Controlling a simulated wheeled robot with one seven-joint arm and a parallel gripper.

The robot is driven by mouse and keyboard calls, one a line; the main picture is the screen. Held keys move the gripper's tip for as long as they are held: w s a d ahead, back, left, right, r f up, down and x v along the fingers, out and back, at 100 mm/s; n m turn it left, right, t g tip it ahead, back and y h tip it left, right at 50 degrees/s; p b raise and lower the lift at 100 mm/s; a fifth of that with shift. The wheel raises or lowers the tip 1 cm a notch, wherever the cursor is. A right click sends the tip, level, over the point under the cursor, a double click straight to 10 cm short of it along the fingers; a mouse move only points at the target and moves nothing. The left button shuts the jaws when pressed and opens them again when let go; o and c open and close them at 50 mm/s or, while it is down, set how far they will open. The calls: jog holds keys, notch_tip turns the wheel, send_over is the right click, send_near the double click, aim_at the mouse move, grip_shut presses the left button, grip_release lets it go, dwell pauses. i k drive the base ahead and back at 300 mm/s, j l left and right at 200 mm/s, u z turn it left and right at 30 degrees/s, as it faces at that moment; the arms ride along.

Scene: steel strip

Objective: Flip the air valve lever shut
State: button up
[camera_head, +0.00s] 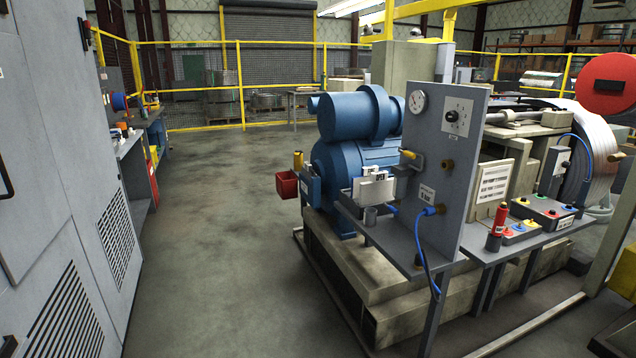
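A grey upright panel (450,120) stands on the near end of the machine bench, right of centre. On its left face a small yellow lever-like handle (407,153) sticks out to the left beside a grey bracket (412,162); I take it for the air valve lever, but it is too small to tell its exact setting. A round pressure gauge (417,103) is above it, its reading not legible. A brass fitting (447,165) is to the right. My gripper is not in view.
A grey cabinet (60,170) fills the left side. Open concrete floor (220,230) lies between it and the machine. A blue motor (355,165) and a red bin (287,184) are left of the panel. A red bottle (499,220) and button boxes (545,212) are on the right bench.

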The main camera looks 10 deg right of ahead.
aim_at(405, 153)
jog(key=i+j+z, duration=0.35)
jog(key=i, duration=0.2)
jog(key=i+j+z, duration=0.35)
jog(key=i, duration=0.2)
jog(key=i+j+z, duration=0.15)
jog(key=i+j, duration=0.7)
jog(key=i+j+z, duration=0.1)
jog(key=i+j, duration=0.7)
jog(key=j, duration=0.2)
